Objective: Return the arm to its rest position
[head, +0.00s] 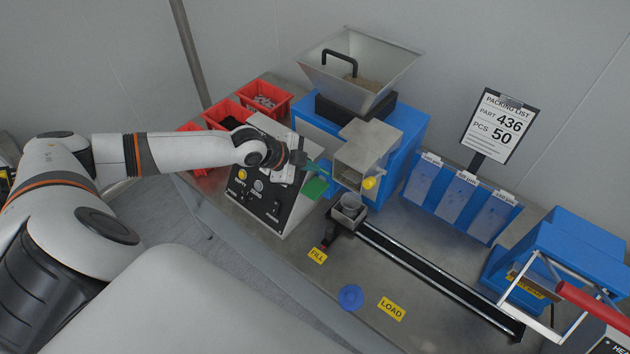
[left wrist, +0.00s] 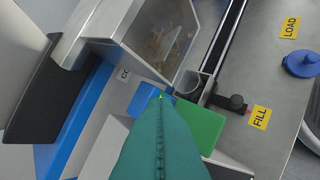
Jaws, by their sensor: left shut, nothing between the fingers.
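My left arm (head: 190,150) reaches in from the left across the bench, over the control panel. My left gripper (head: 318,168) is shut and empty, with its teal fingers close to the front of the sorter's grey chute housing (head: 368,150). In the left wrist view the closed fingers (left wrist: 160,98) point toward the chute opening (left wrist: 165,40). A green plate (head: 315,188) lies just below the fingers in the head view; it also shows beside them in the left wrist view (left wrist: 200,126). Whether the fingers touch it I cannot tell. My right gripper is not in view.
The control panel (head: 258,205) stands under my forearm, with red bins (head: 265,98) behind it. A grey cup (head: 349,206) sits at the near end of a black rail (head: 430,270). A blue disc (head: 351,297) lies on the open bench front. Blue pouches stand at right.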

